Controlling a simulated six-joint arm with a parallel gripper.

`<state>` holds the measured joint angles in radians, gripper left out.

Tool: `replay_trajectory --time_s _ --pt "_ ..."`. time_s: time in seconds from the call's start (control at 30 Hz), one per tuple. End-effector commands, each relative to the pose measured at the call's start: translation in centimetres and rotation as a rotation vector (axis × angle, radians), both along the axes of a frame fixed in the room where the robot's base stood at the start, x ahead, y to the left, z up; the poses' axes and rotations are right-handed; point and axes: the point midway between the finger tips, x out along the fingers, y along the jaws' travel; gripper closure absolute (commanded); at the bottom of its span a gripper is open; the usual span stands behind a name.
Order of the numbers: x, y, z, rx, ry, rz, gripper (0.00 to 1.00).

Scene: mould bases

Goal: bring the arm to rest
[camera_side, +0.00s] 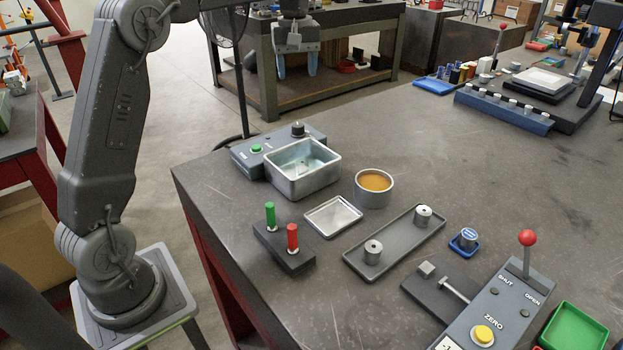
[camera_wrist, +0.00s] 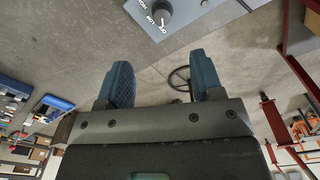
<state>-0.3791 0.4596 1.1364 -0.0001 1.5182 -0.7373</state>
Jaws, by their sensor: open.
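My gripper (camera_side: 298,64) hangs in the air at the top of the side view, fingers pointing down. Its two blue fingers are apart with nothing between them. In the wrist view my gripper (camera_wrist: 163,88) also shows its fingers spread and empty, with floor behind them. The grey workbench (camera_side: 420,130) lies below, with no part of the gripper touching it.
On the bench are a control box (camera_side: 256,148) with a knob, a metal basin (camera_side: 303,172), a cup of amber content (camera_side: 374,187), a tray with two metal cylinders (camera_side: 398,246), red and green pegs (camera_side: 283,255) and a red-knobbed lever box (camera_side: 497,300).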

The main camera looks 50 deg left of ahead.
Motion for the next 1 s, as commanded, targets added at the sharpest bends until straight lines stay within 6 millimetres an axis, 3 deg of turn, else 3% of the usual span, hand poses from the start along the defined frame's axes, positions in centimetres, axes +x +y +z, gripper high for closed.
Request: replay_trajectory --time_s 0.2,0.37,0.53,0.7,0.83,1.0 --pt "-5.5 -6.5 3.0 0.052 -0.104 -0.265 0.4" --pt "-11.0 -10.9 3.2 0.1 -0.185 -0.485 0.4" --pt "-17.2 -14.6 1.7 0.159 -0.271 -0.714 0.4" --pt "-22.9 -17.1 -1.3 0.221 -0.349 -0.918 0.4" --pt "-25.6 -18.1 -3.4 0.257 -0.39 -1.027 0.4" --pt "-27.1 -18.6 -4.9 0.279 -0.413 -1.088 0.4"
